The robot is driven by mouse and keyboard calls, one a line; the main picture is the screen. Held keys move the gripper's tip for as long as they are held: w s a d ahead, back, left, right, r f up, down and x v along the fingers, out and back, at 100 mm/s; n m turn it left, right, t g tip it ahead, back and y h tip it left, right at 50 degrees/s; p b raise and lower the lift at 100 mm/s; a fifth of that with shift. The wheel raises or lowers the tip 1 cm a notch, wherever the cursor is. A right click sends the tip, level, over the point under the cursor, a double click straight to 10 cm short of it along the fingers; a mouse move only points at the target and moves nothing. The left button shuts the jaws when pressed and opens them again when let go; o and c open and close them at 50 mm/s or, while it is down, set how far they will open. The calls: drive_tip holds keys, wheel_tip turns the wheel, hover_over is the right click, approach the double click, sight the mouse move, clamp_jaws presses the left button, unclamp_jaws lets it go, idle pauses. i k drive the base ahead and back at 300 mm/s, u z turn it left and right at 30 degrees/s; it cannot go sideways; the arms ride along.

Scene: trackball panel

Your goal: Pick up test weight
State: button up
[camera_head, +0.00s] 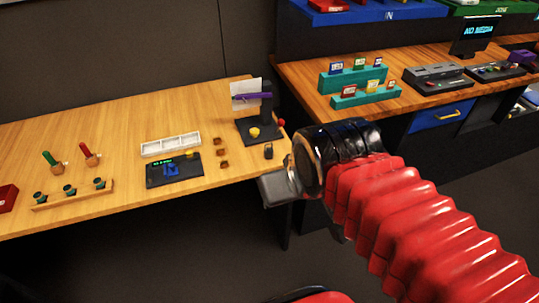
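A small dark object with a narrow top, which looks like the test weight (268,153), stands on the light wooden table near its right end. It is upright, just in front of a dark stand. My gripper (274,188) is a grey shape at the table's right front edge, nearer the camera than the dark object and apart from it in the picture. My red ribbed arm reaches in from the lower right. The fingertips are small and unclear, so I cannot tell their opening or whether anything is between them.
The dark stand (258,128) holds a white sheet, with a red knob beside it. Several small brown blocks (222,152), a white tray (171,144) and a dark panel (174,170) lie to the left. A second desk (300,80) stands at the right, beyond my arm.

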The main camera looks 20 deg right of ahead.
sight(268, 152)
drive_tip(key=k, duration=1.3)
drive_tip(key=z, duration=0.15)
drive_tip(key=i, duration=1.6)
drive_tip(key=u, duration=0.85)
drive_tip(key=i, duration=0.65)
drive_tip(key=u, duration=0.3)
